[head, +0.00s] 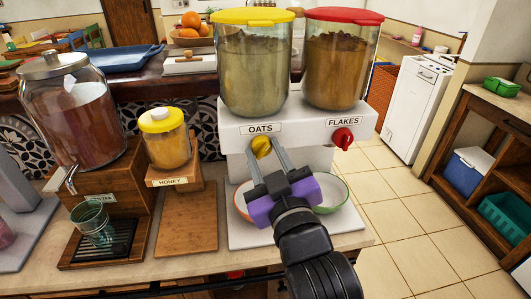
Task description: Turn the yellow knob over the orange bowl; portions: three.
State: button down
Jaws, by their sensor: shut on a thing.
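The yellow knob (261,147) sits below the OATS label on the white dispenser (228,132). My gripper (266,150) is shut on the yellow knob, its two grey fingers on either side of it. Under the knob stands a bowl with an orange rim (238,199), mostly hidden behind my gripper's purple body. A bowl with a green rim (344,192) stands to its right, partly hidden too. What is inside the bowls cannot be seen. The oats container (254,70) has a yellow lid and is largely full.
The flakes container (340,65) with its red lid and a red knob (342,138) are close on the right. A honey jar (165,140), a tea dispenser (75,105) and a glass (93,222) stand left. The wooden board (187,225) is bare.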

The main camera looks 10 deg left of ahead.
jog(key=m, duration=0.2)
jog(key=m+b, duration=0.1)
jog(key=m, duration=0.3)
jog(key=shift+a+f+t+h, duration=0.1)
jog(key=shift+f+t+h, duration=0.15)
jog(key=shift+t+h, duration=0.15)
jog(key=shift+m+h+b, duration=0.5)
jog(key=shift+m+b, duration=1)
jog(key=shift+m, duration=1.2)
jog(key=shift+r, duration=0.1)
jog(key=c, duration=0.9)
grip_release()
jog(key=shift+s, duration=0.1)
jog(key=shift+b+v, duration=0.5)
jog(key=shift+v, duration=3.35)
